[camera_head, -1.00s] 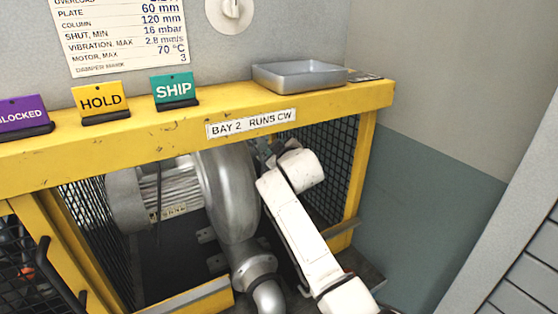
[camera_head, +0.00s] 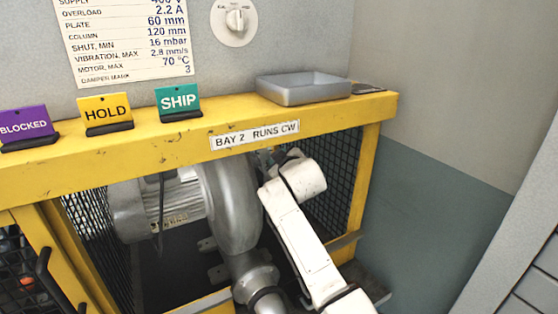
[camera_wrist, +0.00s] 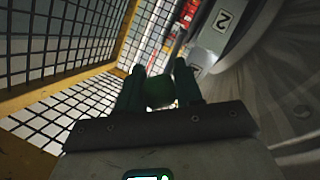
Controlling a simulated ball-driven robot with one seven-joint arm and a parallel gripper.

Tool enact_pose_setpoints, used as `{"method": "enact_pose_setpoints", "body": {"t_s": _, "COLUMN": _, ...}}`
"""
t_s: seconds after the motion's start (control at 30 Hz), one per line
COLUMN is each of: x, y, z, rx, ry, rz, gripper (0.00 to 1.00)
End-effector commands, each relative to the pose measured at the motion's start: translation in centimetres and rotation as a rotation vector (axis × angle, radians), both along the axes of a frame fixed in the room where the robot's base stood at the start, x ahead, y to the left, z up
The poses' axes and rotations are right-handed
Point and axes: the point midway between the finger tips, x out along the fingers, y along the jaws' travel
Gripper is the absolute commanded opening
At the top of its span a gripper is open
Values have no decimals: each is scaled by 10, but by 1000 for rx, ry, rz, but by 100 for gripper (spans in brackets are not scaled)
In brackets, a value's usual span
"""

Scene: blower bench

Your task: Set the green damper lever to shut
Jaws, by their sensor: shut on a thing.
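In the wrist view a dark green knob-like piece (camera_wrist: 160,91), which looks like the damper lever's end, sits between the fingers of my gripper (camera_wrist: 158,82). The fingers are shut on it. The lever's shaft and its position marks cannot be made out in the shadow. In the head view my white arm reaches into the yellow-framed cage beside the grey blower (camera_head: 228,200). There my arm and the cage's top beam hide the lever and most of my gripper.
The yellow beam (camera_head: 330,118) runs above my arm. Black mesh (camera_head: 335,185) stands close on the right. A grey tray (camera_head: 303,90) and the BLOCKED (camera_head: 24,124), HOLD (camera_head: 105,112) and SHIP (camera_head: 179,101) signs stand on top.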

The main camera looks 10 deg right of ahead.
Motion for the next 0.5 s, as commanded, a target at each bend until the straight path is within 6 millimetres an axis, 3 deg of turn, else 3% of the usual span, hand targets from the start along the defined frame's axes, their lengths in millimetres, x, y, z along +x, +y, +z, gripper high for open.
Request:
{"method": "enact_pose_setpoints", "body": {"t_s": 0.03, "x": 2, "y": -2, "z": 15, "rx": 2, "ry": -27, "rz": -1, "gripper": 0}}
{"method": "enact_pose_setpoints", "body": {"t_s": 0.3, "x": 2, "y": -2, "z": 15, "rx": 2, "ry": -28, "rz": -2, "gripper": 0}}
{"method": "enact_pose_setpoints", "body": {"t_s": 0.33, "x": 2, "y": -2, "z": 15, "rx": 2, "ry": -28, "rz": -2, "gripper": 36}}
{"method": "enact_pose_setpoints", "body": {"t_s": 0.5, "x": 1, "y": -2, "z": 11, "rx": 1, "ry": -21, "rz": -2, "gripper": 52}}
